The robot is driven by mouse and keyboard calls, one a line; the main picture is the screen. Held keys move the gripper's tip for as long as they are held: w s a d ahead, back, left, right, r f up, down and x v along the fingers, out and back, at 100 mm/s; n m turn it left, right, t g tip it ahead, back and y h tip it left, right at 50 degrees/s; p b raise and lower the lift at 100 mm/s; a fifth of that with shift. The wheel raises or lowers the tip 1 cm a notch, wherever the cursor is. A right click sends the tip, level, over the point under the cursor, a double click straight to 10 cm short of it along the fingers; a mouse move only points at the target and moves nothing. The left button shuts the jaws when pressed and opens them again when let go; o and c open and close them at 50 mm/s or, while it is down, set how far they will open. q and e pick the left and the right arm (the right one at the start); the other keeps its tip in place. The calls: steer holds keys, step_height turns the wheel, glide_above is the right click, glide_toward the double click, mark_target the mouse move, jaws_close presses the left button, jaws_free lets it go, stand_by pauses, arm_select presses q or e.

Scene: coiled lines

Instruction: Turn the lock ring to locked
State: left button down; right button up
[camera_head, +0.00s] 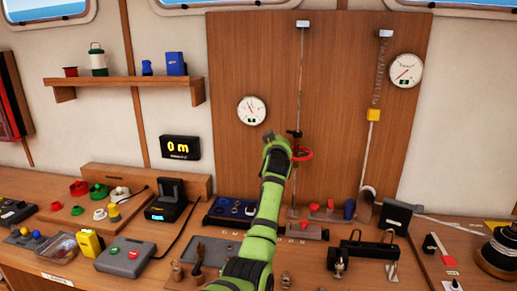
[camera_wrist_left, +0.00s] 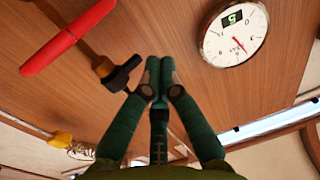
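A red ring (camera_head: 304,153) sits on a thin upright rod in front of the wooden back panel, just right of my left gripper. In the left wrist view a long red piece (camera_wrist_left: 68,36), which looks like this ring seen from the side, lies at upper left, with a black fitting (camera_wrist_left: 120,73) close to the fingers. My left gripper (camera_head: 269,138) is raised before the panel; its dark green fingertips (camera_wrist_left: 160,75) are together with nothing visible between them. They look apart from the red piece. I cannot read the ring's lock position. My right gripper is out of view.
A round gauge (camera_head: 251,110) hangs on the panel near my left gripper, and another gauge (camera_head: 404,71) is at right. A second rod carries a yellow block (camera_head: 374,115). The bench below is crowded with small parts and a grey box (camera_head: 125,258).

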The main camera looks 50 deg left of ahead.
arm_select(q)
steer(key=s+d+b, duration=0.1)
steer(key=s+b, duration=0.1)
steer(key=s, duration=0.7)
steer(key=shift+s+d+r+b, duration=0.25)
steer(key=shift+s+d+b, duration=0.05)
steer(key=shift+d+b, duration=0.1)
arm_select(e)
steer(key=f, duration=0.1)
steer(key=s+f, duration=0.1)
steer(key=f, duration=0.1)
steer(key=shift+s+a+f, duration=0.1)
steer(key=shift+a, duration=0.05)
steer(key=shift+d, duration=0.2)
